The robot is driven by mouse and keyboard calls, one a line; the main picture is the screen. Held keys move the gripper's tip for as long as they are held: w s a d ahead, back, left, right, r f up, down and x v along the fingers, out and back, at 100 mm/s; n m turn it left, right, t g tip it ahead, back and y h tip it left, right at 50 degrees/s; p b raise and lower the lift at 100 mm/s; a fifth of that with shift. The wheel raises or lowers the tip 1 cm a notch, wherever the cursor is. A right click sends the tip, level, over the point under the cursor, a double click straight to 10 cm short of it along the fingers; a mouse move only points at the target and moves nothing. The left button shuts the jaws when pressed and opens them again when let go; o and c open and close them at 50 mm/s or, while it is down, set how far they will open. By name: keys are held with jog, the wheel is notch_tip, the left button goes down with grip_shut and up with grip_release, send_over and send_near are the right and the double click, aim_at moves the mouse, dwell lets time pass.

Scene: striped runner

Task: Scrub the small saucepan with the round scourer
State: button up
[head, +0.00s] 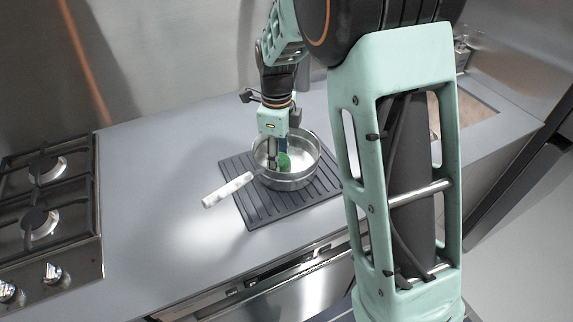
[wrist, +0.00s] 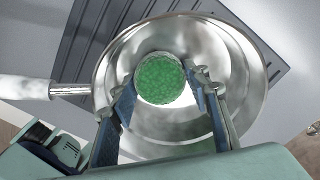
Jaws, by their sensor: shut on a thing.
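The small saucepan (head: 311,176) is shiny metal and stands upright on a dark ribbed mat, its pale handle (head: 229,190) pointing to the front left. The saucepan also fills the middle of the wrist view (wrist: 246,75). The round scourer (head: 284,162) is green and sits inside the pan; it shows as a green ball in the wrist view (wrist: 160,78). My gripper (head: 276,160) reaches down into the pan. Its fingers (wrist: 166,90) are shut on the scourer, one on each side. I cannot tell whether the scourer touches the pan's bottom.
The dark ribbed mat (head: 256,214) lies on the grey counter (head: 150,190). A gas hob (head: 45,185) is at the left. A sink (head: 470,112) is at the right, partly behind my arm. The counter between hob and mat is clear.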

jog(key=shift+w+a, duration=0.3)
jog(key=shift+w, duration=0.2)
jog(key=shift+r+p, duration=0.25)
jog(key=shift+p, duration=0.05)
notch_tip(320, 180, up, 11)
jog(key=p, duration=0.8)
jog(key=shift+f, duration=0.15)
